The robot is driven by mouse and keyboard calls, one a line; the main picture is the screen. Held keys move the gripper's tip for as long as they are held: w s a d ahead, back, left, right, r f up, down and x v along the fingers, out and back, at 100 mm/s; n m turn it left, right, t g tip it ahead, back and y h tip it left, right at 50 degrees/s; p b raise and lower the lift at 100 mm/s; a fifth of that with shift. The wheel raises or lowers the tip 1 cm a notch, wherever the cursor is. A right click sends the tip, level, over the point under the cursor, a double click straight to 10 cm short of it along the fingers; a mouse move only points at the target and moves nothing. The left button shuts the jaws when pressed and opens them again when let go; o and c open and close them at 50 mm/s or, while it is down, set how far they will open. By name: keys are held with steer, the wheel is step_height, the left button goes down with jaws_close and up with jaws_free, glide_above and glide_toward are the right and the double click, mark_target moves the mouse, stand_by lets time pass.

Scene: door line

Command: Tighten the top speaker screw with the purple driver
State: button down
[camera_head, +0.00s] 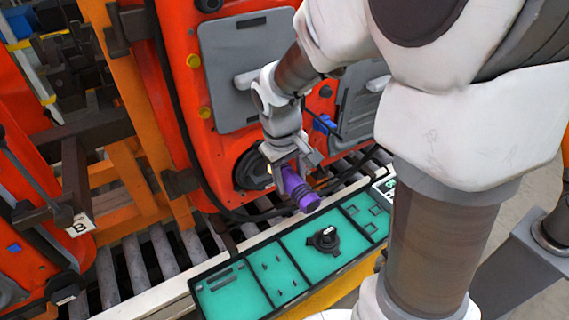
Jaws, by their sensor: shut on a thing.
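My gripper (290,165) is shut on the purple driver (300,191), at the lower part of the orange door (180,70). The driver is tilted, its thick purple end toward the camera and lower right. The round dark speaker (247,172) is on the door just left of the gripper and is partly hidden by it. A small yellowish spot shows at the speaker's right side by the gripper. The top speaker screw cannot be made out, and I cannot tell whether the driver tip touches anything.
A teal tray (228,296) with dark dividers lies below the door, with a black knob-like part (325,238) and small pieces in it. A black cable (185,130) hangs along the door. Rollers (150,262) run beneath. Another orange door (25,180) stands at left.

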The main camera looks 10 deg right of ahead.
steer(key=shift+w+a+r, duration=0.2)
steer(key=shift+w, duration=0.4)
stand_by(0.7)
